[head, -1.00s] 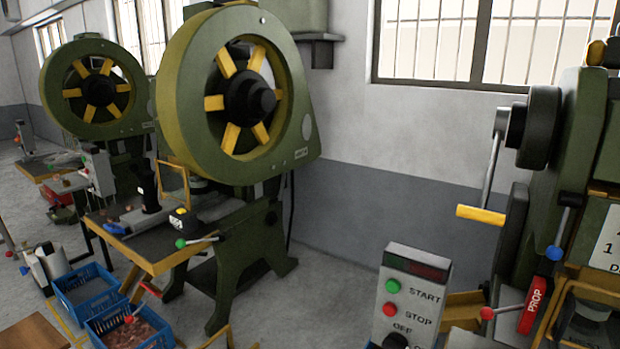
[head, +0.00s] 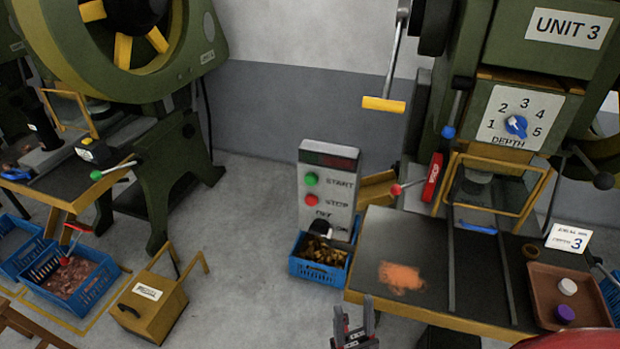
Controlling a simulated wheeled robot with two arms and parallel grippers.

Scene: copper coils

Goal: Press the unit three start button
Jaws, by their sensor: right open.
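The unit three machine, with its UNIT 3 sign (head: 567,28), stands at the right of the head view. A grey control box (head: 327,212) stands upright to its left. Its green START button (head: 311,179) sits above the red STOP button (head: 311,200), and a dark display is on top. A black switch knob (head: 320,227) is lower on the box. My right gripper (head: 354,308) is at the bottom centre, open, with nothing seen between its fingers. It is below the box in the picture and apart from the button. My left gripper is not in view.
A blue crate (head: 318,272) with brass-coloured pieces stands below the control box. The dark work table (head: 415,235) holds an orange patch and a brown tray (head: 545,295). A yellow box (head: 150,302) stands on the floor at left. Bare floor (head: 240,230) lies between.

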